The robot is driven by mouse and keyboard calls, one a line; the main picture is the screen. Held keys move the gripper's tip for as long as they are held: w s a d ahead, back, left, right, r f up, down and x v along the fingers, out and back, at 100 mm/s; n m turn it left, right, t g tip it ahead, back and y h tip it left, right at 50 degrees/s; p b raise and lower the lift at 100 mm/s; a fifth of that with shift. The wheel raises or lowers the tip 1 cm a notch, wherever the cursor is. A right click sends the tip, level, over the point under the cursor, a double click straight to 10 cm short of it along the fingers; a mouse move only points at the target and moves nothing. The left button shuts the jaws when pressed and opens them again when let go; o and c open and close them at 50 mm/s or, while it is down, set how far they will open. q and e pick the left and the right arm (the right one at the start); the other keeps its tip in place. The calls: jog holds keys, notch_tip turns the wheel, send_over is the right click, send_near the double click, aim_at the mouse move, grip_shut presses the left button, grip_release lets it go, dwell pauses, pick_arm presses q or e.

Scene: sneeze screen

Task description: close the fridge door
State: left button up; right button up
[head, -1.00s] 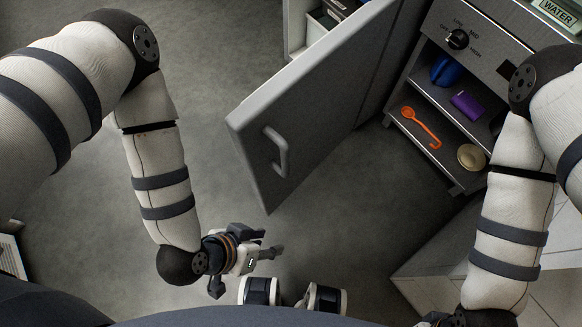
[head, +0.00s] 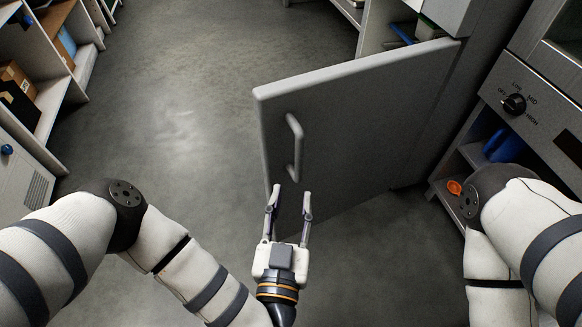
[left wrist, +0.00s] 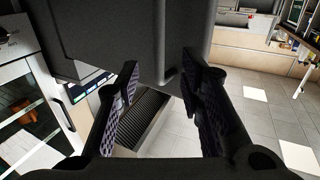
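The grey fridge door (head: 365,120) stands wide open in the middle of the head view, its hinge side at the upper right and its free edge at the left. Its vertical bar handle (head: 295,145) is near the free edge. My left gripper (head: 290,198) is open and empty, its fingertips just below the handle in the picture. In the left wrist view the dark door (left wrist: 125,35) lies beyond the open fingers (left wrist: 160,90), with the handle (left wrist: 168,78) seen between them. I cannot tell whether a finger touches the door. My right gripper is out of view.
A grey appliance with a knob (head: 514,104) and open shelves stands at the right, with a blue item (head: 502,146) and an orange item (head: 454,187). Shelves with boxes (head: 18,80) line the left wall. The floor (head: 180,120) left of the door is clear.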

aim_at(298, 160)
pick_arm(q)
jog(key=w+b, duration=0.3)
jog(key=w+f+b, duration=0.1)
jog(key=shift+w+d+b, duration=0.25)
jog(key=shift+w+b, duration=0.05)
jog(key=shift+w, duration=0.1)
jog(key=w, duration=0.6)
jog(key=shift+w+d+r+b, duration=0.3)
jog(key=shift+r+b, duration=0.05)
jog(key=shift+r, duration=0.05)
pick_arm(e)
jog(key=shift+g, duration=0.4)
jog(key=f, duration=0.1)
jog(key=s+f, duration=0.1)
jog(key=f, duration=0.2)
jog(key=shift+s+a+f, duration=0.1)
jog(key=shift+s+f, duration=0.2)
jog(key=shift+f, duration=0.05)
pick_arm(q)
jog(key=shift+c, duration=0.6)
grip_shut()
